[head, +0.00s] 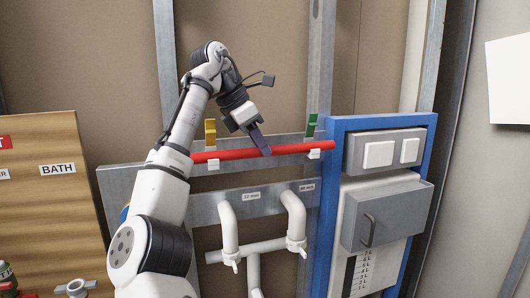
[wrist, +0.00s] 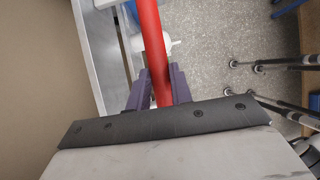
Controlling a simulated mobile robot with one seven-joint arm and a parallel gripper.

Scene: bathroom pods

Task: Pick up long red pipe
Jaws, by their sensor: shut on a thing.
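The long red pipe (head: 230,154) lies level along the upper metal rail in the head view, across white clips (head: 314,154). Its left end passes behind my arm. My gripper (head: 264,148) comes down on the pipe near its middle, with the purple fingers on it. In the wrist view the red pipe (wrist: 152,50) runs between the two purple fingers of my gripper (wrist: 158,88), which are shut on it. A white clip (wrist: 165,43) shows just beyond the fingers, beside the pipe.
A yellow clip (head: 210,132) and a green clip (head: 311,125) stand above the rail. White pipes (head: 262,245) are mounted below. A blue-framed panel with a grey box (head: 385,214) is at right. A wooden board marked BATH (head: 40,200) is at left.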

